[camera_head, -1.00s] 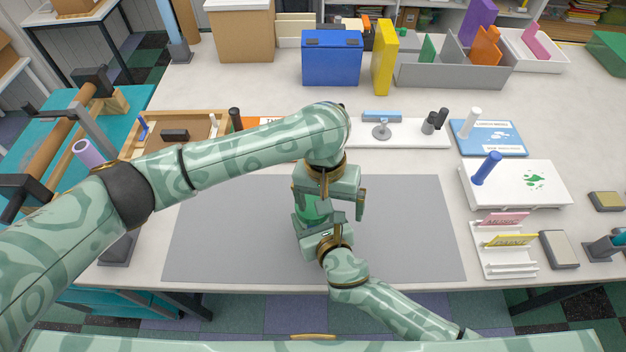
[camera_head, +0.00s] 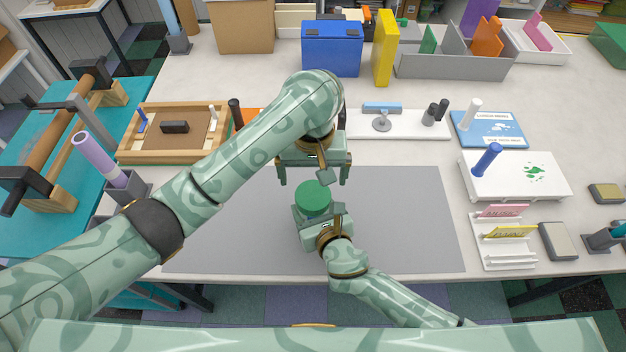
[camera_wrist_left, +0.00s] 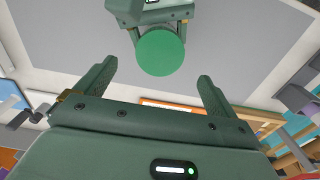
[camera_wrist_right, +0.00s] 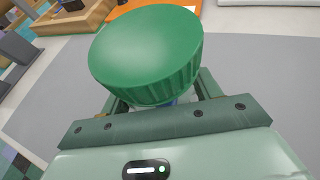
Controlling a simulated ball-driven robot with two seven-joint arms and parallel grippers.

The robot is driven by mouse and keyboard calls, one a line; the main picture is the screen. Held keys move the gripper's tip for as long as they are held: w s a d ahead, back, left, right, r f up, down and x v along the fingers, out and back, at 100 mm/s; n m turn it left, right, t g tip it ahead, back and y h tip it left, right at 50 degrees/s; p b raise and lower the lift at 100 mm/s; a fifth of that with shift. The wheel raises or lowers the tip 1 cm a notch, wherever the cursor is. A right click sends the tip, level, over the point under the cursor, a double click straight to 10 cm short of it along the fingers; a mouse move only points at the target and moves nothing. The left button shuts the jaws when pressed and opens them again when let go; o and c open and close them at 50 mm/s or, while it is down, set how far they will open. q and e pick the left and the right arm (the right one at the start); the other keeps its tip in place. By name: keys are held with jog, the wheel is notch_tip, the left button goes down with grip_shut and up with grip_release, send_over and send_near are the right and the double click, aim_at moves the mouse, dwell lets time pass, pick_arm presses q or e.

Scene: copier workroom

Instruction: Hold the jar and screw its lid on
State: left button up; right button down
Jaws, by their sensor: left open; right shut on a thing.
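The jar shows only as a bluish bit (camera_wrist_right: 186,98) under its lid in the right wrist view; the lid and my gripper hide the rest. The green ribbed lid (camera_head: 313,197) sits on top of the jar, and it also shows in the left wrist view (camera_wrist_left: 160,52) and large in the right wrist view (camera_wrist_right: 146,52). I cannot tell how tightly it is threaded. My right gripper (camera_head: 316,222) is shut on the jar below the lid, over the grey mat. My left gripper (camera_head: 314,180) is open and empty, behind the lid and apart from it.
The grey mat (camera_head: 400,220) is bare around the jar. A white board with small fixtures (camera_head: 400,128) and a wooden tray (camera_head: 130,155) lie behind it. White card stands (camera_head: 500,262) are at the right. A blue box (camera_head: 332,50) stands farther back.

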aim_at(314, 194)
pick_arm(q)
notch_tip(314, 194, down, 7)
jog(key=shift+r, duration=0.2)
jog(key=c, duration=1)
jog(key=m, duration=0.3)
jog(key=o, duration=1.1)
jog(key=shift+r, duration=2.25)
